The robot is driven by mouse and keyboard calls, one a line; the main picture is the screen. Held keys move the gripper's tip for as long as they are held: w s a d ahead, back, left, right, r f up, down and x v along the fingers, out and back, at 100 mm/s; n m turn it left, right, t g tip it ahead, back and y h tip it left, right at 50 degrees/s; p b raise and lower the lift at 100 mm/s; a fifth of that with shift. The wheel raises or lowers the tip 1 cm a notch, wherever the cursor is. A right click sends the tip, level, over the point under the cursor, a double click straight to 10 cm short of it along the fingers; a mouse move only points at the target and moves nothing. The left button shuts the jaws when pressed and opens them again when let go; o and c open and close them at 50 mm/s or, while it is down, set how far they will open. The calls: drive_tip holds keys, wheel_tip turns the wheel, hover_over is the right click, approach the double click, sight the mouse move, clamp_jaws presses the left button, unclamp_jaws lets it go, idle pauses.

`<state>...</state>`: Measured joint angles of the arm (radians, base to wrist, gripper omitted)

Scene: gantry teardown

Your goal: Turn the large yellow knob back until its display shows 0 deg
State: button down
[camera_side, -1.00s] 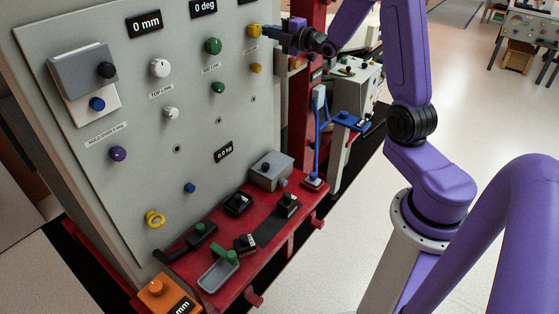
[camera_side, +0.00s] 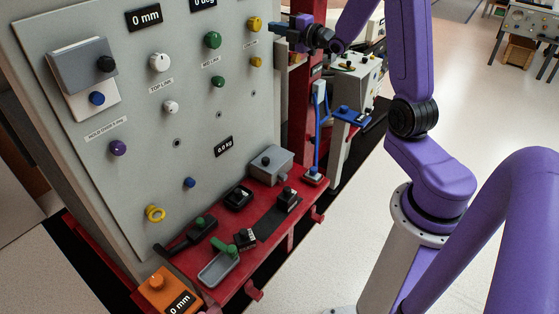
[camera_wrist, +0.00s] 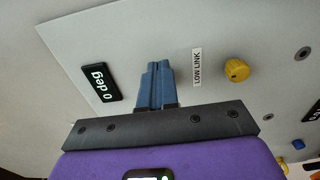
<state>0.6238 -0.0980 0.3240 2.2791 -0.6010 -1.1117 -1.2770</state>
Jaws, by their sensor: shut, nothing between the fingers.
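The large yellow knob (camera_side: 255,24) is at the upper right of the grey panel in the side view. My gripper (camera_side: 272,30) is just to its right, with a small gap between the fingertips and the knob. The blue fingers (camera_wrist: 155,68) are shut together and empty, pointing at the panel in the wrist view. The large knob cannot be seen there and seems hidden behind the fingers. A black display (camera_wrist: 101,82) left of the fingers reads 0 deg. The large knob's display is out of the side view.
A smaller yellow knob (camera_wrist: 236,70) sits right of the LOW LINK label (camera_wrist: 196,67); it is below the large one in the side view (camera_side: 256,62). Green knobs (camera_side: 212,40) are to the left. A red post (camera_side: 302,110) stands right of the panel.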

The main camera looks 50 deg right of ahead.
drive_tip(key=s, duration=0.4)
drive_tip(key=shift+d, duration=0.1)
drive_tip(key=a+f+m+g+y, duration=0.1)
drive_tip(key=a+f+g, duration=0.1)
drive_tip(key=a, duration=0.4)
drive_tip(key=a+f+m+g+y, duration=0.1)
drive_tip(key=a+f+g, duration=0.15)
drive_tip(key=a, duration=0.45)
drive_tip(key=s+a+f+m+g+y, duration=0.1)
drive_tip(key=s+a+f+g, duration=0.1)
drive_tip(key=s+a+g, duration=0.3)
drive_tip(key=s+a+f+m, duration=0.1)
drive_tip(key=s+a+f, duration=0.1)
drive_tip(key=s+a, duration=0.3)
drive_tip(key=s+a+g+h, duration=0.1)
drive_tip(key=s+g, duration=0.3)
drive_tip(key=s, duration=0.8)
drive_tip(key=s+a+f+m+g+h, duration=0.1)
drive_tip(key=s+a+g, duration=0.2)
drive_tip(key=s, duration=0.9)
drive_tip(key=shift+s+f+g+h, duration=0.15)
drive_tip(key=shift+s+g+h, duration=0.15)
drive_tip(key=shift+g, duration=0.35)
